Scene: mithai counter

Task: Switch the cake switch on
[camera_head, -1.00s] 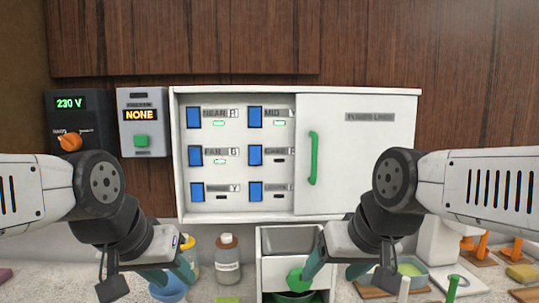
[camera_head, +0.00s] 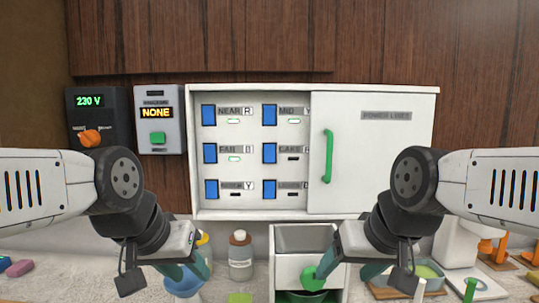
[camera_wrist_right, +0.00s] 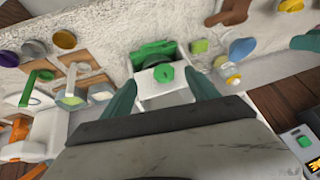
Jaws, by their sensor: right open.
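The cake switch (camera_head: 269,153) is a blue rocker in the right column, middle row, of the white switch panel (camera_head: 237,215). Its label reads CAKE, and the small indicator beneath that label is dark. The near switch (camera_head: 209,115), mid switch (camera_head: 269,115) and far switch (camera_head: 210,153) have green-lit indicators. My left gripper (camera_head: 187,277) is low at the left, its teal fingers apart over a blue bowl. My right gripper (camera_head: 350,277) is open and low, below the panel; its spread fingers also show in the right wrist view (camera_wrist_right: 165,95). Neither gripper touches the switches.
A white sliding door with a green handle (camera_head: 328,156) covers the panel's right part. An orange-knobbed voltage box (camera_head: 99,103) and a NONE display box (camera_head: 160,146) hang left. A bottle (camera_head: 240,262), a white drawer (camera_head: 294,270) and several small items crowd the counter.

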